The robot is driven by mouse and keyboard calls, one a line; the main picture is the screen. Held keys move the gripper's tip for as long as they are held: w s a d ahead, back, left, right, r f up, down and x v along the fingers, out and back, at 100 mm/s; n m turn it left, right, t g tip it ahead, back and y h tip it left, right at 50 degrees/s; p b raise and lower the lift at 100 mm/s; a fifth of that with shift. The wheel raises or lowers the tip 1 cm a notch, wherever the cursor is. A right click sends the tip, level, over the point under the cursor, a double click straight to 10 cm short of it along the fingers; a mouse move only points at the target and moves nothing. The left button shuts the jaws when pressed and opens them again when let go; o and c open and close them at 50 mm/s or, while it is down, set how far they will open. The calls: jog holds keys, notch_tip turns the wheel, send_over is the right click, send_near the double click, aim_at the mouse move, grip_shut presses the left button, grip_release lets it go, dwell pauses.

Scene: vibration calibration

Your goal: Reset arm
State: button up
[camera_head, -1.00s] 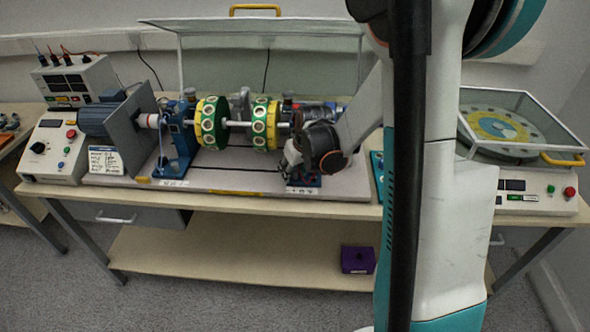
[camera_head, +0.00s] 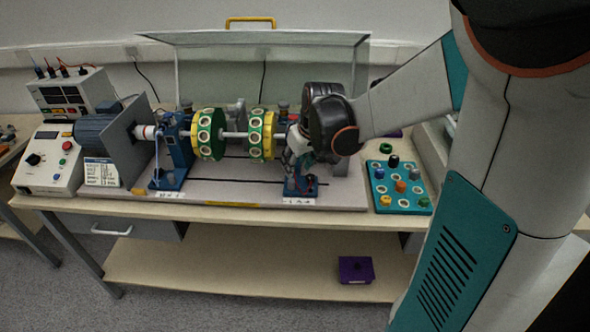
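My gripper (camera_head: 300,150) is at the right end of the vibration rig, in front of the right bearing support (camera_head: 300,187). My wrist and forearm hide part of it, and its fingers are too small and dark to tell open from shut. My arm reaches in from the right, with its large links filling the right side of the view. The rig's shaft carries two green and yellow discs, the left disc (camera_head: 208,134) and the right disc (camera_head: 262,135). A blue bearing support (camera_head: 170,150) stands left of the discs.
A clear cover with a yellow handle (camera_head: 251,20) stands raised behind the rig. A teal tray (camera_head: 378,200) with several coloured weights lies right of the rig. A control box (camera_head: 48,160) and motor (camera_head: 100,132) are at left. A purple box (camera_head: 356,269) sits on the lower shelf.

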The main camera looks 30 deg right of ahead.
jog(key=shift+s+r, duration=0.3)
jog(key=shift+r, duration=0.35)
